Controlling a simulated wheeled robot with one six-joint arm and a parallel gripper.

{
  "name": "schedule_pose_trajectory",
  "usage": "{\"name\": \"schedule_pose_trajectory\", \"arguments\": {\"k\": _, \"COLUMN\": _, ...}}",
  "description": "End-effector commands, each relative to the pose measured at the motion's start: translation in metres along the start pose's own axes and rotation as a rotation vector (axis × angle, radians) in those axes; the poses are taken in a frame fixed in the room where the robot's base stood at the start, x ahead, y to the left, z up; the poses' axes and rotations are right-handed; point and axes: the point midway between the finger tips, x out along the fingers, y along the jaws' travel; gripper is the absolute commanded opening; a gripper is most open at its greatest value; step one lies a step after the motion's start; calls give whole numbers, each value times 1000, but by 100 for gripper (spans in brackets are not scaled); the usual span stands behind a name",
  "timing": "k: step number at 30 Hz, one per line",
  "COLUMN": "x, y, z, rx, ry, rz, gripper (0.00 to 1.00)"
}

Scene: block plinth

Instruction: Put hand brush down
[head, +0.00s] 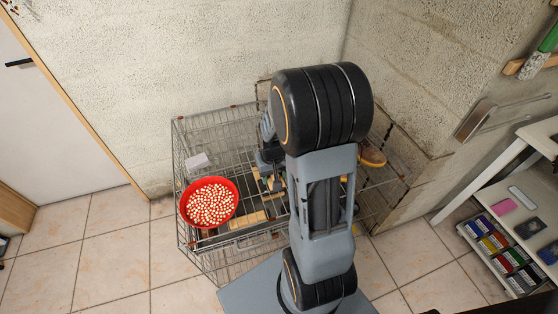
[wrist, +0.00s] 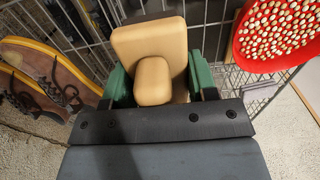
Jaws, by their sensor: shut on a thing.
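The hand brush (wrist: 150,45) shows in the wrist view as a tan wooden block with a rounded tan piece nearest the camera. My gripper (wrist: 158,82) has its green-padded fingers on both sides of it and is shut on it. Its bristles are not visible. In the head view my gripper (head: 270,157) is over the wire cage (head: 185,150), left of my arm, which covers much of that area. I cannot tell whether the brush touches anything below.
A red bowl (head: 185,207) of pale, red-speckled pieces stands at the cage's left front; it also shows in the wrist view (wrist: 240,50). A brown shoe (head: 372,155) is at the right. A small whitish item (head: 198,161) lies behind the bowl. Shelves (head: 490,200) stand far right.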

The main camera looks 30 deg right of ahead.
Motion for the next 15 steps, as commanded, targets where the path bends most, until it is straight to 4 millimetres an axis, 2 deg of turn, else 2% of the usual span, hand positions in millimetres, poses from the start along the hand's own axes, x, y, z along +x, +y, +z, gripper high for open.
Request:
{"name": "schedule_pose_trajectory", "arguments": {"k": 9, "x": 36, "y": 35, "z": -70, "rx": 3, "ry": -3, "rz": 0, "gripper": 18}}
{"name": "schedule_pose_trajectory", "arguments": {"k": 15, "x": 69, "y": 46, "z": -94, "rx": 1, "ry": -2, "rz": 0, "gripper": 18}}
